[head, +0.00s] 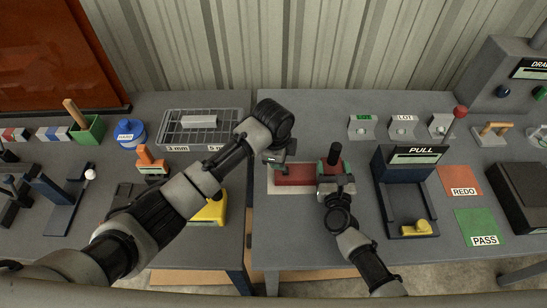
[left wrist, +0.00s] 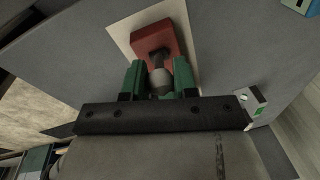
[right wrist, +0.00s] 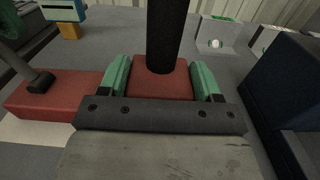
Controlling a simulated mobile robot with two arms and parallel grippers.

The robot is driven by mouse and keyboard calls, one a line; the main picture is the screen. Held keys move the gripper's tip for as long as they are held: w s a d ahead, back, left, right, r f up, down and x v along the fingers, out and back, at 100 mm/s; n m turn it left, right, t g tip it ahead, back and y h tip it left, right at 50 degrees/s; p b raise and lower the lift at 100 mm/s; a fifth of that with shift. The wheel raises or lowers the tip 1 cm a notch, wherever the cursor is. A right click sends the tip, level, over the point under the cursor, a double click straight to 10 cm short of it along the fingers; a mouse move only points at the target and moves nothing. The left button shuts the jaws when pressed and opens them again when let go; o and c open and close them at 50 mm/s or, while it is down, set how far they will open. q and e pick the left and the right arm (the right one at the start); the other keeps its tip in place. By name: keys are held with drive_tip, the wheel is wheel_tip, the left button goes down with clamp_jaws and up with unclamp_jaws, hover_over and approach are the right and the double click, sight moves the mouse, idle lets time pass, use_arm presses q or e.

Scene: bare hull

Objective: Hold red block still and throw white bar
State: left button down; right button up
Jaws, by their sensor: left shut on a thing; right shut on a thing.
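A red block (head: 296,177) lies on a white plate (head: 271,187) near the middle of the table. A black post (right wrist: 163,35) stands upright on its right end. My right gripper (head: 335,176) is shut on the red block there, with green fingers at both sides below the post, as the right wrist view (right wrist: 162,88) shows. A pale bar (left wrist: 160,82) rises from a black pivot on the block's other end. My left gripper (head: 277,158) is shut on this bar near its rounded end. In the head view the left gripper mostly hides the bar.
A PULL fixture (head: 405,190) stands close right of my right gripper. A wire rack (head: 180,140) with a grey bar lies behind my left arm. A yellow object (head: 211,210) lies beside that arm. A gap separates the two tables.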

use_arm(q)
drive_tip(key=shift+d+r+y, duration=0.15)
drive_tip(key=shift+d+y, duration=0.7)
drive_tip(key=shift+y, duration=0.35)
drive_tip(key=shift+d+y, duration=0.7)
drive_tip(key=shift+y, duration=0.6)
drive_tip(key=c, duration=0.9)
unclamp_jaws()
drive_tip(key=shift+o, duration=0.2)
drive_tip(key=v, duration=1.2)
drive_tip(key=shift+d, duration=0.15)
